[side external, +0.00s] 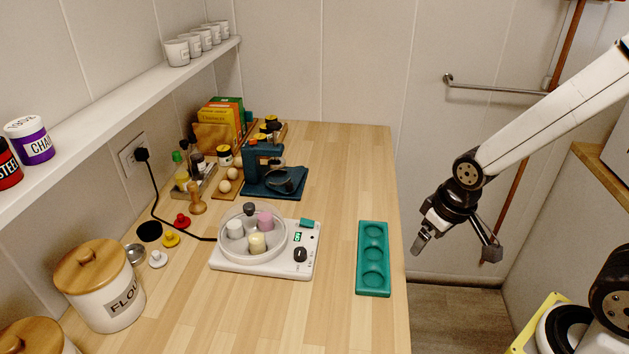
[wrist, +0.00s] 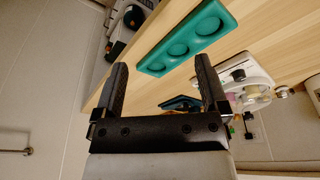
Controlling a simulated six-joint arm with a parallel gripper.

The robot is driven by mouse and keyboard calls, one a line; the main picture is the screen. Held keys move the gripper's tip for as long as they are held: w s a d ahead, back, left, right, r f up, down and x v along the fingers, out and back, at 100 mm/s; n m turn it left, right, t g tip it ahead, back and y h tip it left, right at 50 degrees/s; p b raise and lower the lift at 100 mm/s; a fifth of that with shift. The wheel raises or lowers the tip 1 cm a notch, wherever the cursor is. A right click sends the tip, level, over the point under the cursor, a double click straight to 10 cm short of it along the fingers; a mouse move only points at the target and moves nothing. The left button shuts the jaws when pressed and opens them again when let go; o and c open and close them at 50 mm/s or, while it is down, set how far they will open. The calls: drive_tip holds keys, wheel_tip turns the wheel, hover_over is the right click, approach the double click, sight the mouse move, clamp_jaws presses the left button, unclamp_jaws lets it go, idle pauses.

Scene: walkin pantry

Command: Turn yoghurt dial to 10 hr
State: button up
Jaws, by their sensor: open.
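The white yoghurt maker (side external: 290,268) sits on the wooden counter, with a clear round tub holding several small jars on its left part. Its black dial (side external: 299,254) is on the panel at the right, below a small green display (side external: 297,238). The dial's markings are too small to read. In the wrist view the maker (wrist: 257,66) shows at the right, with its dark dial (wrist: 238,75). My gripper (side external: 452,250) is open and empty, out past the counter's right edge, well apart from the dial. Its two fingers also show in the wrist view (wrist: 161,84).
A teal tray (side external: 361,258) with round hollows lies between the maker and the counter's right edge. A black cord (side external: 165,220) runs from the maker to the wall socket. A flour canister (side external: 98,289) and a dark blue stand (side external: 262,165) are also on the counter. The right back counter is clear.

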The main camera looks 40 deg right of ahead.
drive_tip(key=shift+c, duration=0.5)
drive_tip(key=m+g+y, duration=0.3)
drive_tip(key=m+y, duration=0.2)
drive_tip(key=m, duration=1.3)
approach(301, 250)
drive_tip(key=a+f, duration=0.1)
drive_tip(key=shift+s, duration=0.15)
drive_tip(key=shift+f, duration=0.1)
drive_tip(key=shift+h, duration=0.3)
drive_tip(key=shift+x, duration=3.85)
clamp_jaws()
